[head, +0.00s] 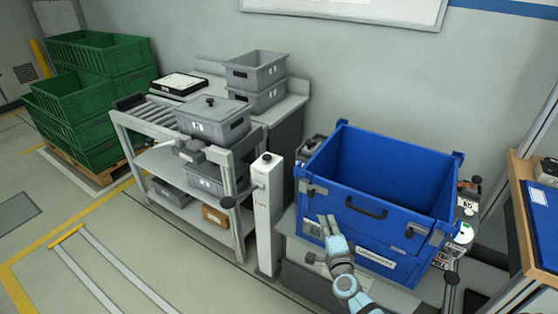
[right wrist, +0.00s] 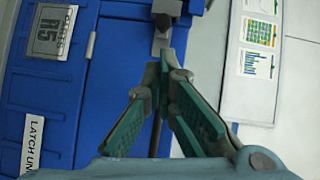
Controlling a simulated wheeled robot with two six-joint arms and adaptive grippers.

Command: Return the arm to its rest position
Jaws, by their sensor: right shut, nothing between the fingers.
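My right gripper (head: 328,221) is in front of the large blue crate (head: 345,240), near the lower left of its front wall. The gripper is shut with nothing in it. In the right wrist view its green-padded fingers (right wrist: 160,72) come together just below a grey latch part (right wrist: 163,22) on the blue crate (right wrist: 115,85). I cannot tell whether the fingertips touch the latch part. The crate looks empty inside, though its floor is partly hidden. My left gripper is not in view.
A white post (head: 266,215) stands left of the crate. Further left is a roller rack (head: 160,118) with grey bins (head: 257,72), and green crates (head: 97,55) stand on a pallet. A wooden-edged bench (head: 525,215) is at the right.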

